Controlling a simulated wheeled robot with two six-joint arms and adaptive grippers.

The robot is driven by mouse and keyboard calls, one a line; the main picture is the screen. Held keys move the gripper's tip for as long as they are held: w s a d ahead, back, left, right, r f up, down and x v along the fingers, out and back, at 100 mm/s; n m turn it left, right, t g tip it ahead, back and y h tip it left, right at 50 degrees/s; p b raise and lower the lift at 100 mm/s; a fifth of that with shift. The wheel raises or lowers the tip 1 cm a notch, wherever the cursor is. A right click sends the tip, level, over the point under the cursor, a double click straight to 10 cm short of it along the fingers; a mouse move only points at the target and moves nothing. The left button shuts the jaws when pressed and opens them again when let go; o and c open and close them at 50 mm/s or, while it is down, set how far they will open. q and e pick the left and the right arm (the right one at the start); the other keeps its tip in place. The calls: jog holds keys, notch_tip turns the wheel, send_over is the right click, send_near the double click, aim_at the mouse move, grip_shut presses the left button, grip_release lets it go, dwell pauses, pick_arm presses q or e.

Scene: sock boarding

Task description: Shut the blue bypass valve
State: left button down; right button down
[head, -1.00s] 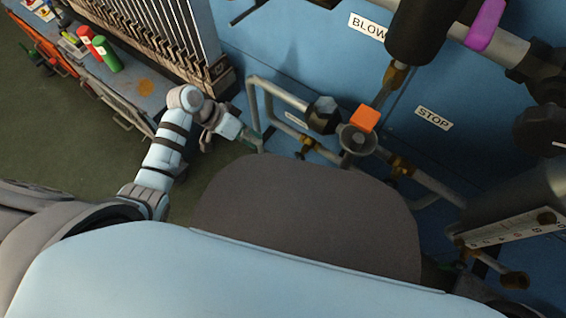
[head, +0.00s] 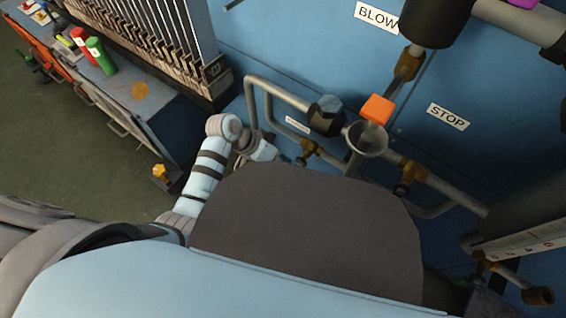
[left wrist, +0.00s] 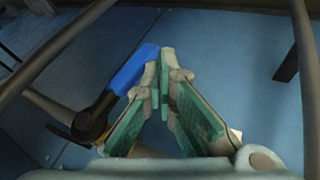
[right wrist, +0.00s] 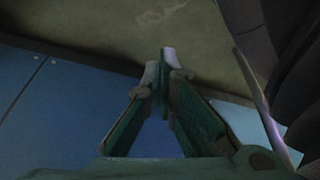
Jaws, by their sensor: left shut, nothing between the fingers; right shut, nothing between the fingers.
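The blue valve handle (left wrist: 136,70) shows in the left wrist view as a flat blue bar on a black stem (left wrist: 95,118). My left gripper (left wrist: 164,62) is shut and empty, its fingertips just right of the bar's upper end; I cannot tell whether they touch it. In the head view my left gripper (head: 292,158) is beside the lower pipes, and the blue handle is hidden from sight there. My right gripper (right wrist: 165,62) is shut and empty in the right wrist view, in front of a blue panel and the floor.
Grey pipes (head: 262,112) run along the blue wall, with a black knob (head: 326,115), a funnel (head: 366,139) and an orange block (head: 377,108). Pipes also cross the left wrist view (left wrist: 300,60). A bench (head: 125,88) with red and green cans stands at the left.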

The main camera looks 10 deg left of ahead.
pick_arm(q)
jog(key=shift+s+d+f+g+h+p, duration=0.15)
jog(key=shift+d+f+h+p, duration=0.05)
jog(key=shift+d+h+p, duration=0.2)
jog(key=shift+s+d+f+g+h+p, duration=0.15)
jog(key=shift+d+h+p, duration=0.1)
jog(key=shift+d+h, duration=0.2)
pick_arm(e)
jog(key=shift+s+d+f, duration=0.1)
jog(key=shift+s+f, duration=0.1)
jog(key=shift+s, duration=0.25)
jog(key=shift+s+d+f, duration=0.1)
jog(key=shift+s+f, duration=0.1)
jog(key=shift+s, duration=0.2)
pick_arm(q)
jog(key=shift+a, duration=0.1)
